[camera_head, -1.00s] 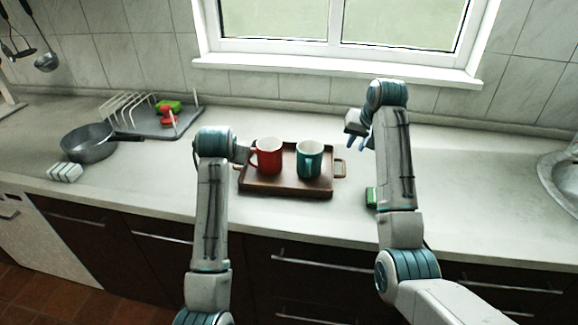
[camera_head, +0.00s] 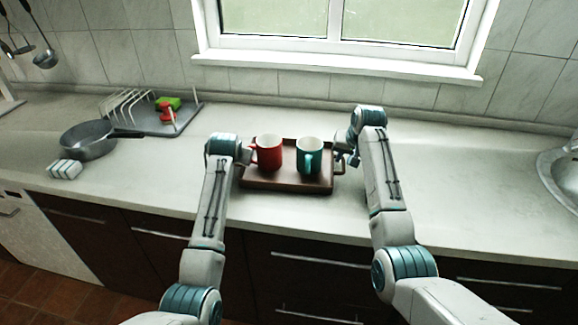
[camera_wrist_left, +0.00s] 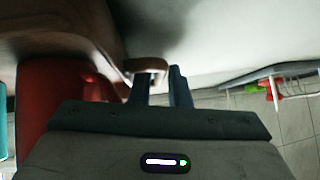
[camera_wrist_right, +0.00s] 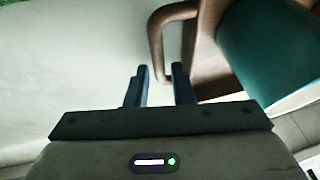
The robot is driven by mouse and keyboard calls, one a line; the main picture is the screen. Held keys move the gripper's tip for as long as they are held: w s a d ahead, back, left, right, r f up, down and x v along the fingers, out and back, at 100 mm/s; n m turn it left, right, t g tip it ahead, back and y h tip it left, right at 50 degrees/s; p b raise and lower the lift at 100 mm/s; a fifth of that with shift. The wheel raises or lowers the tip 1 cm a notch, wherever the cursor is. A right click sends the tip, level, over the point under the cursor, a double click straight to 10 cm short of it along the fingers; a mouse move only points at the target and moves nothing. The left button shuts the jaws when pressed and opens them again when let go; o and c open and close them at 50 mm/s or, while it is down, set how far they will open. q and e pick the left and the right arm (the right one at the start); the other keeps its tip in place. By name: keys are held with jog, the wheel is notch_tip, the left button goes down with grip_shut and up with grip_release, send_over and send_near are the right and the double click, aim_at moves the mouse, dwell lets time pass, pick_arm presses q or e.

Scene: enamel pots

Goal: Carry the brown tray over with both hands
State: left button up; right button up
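The brown tray (camera_head: 290,186) lies on the counter with a red mug (camera_head: 268,152) and a teal mug (camera_head: 308,156) standing upright on it. My left gripper (camera_head: 246,156) is at the tray's left end. In the left wrist view its fingers are apart, with the left handle (camera_wrist_left: 145,65) at their tips; contact is unclear. My right gripper (camera_head: 345,157) is at the right end. In the right wrist view its fingers are apart and empty, and the right handle (camera_wrist_right: 156,40) lies just beyond and between the tips. The left fingertips are partly hidden in the head view.
A grey pan (camera_head: 88,141), a white striped block (camera_head: 64,169) and a grey dish rack (camera_head: 160,118) with green and red items stand at the left. A sink (camera_head: 562,180) is at the far right. The counter between tray and sink is clear.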

pick_arm(q)
grip_shut()
pick_arm(e)
grip_shut()
pick_arm(q)
jog(key=shift+w+r, duration=0.1)
jog(key=shift+r, duration=0.15)
pick_arm(e)
jog(key=shift+w+r, duration=0.1)
jog(key=shift+r, duration=0.1)
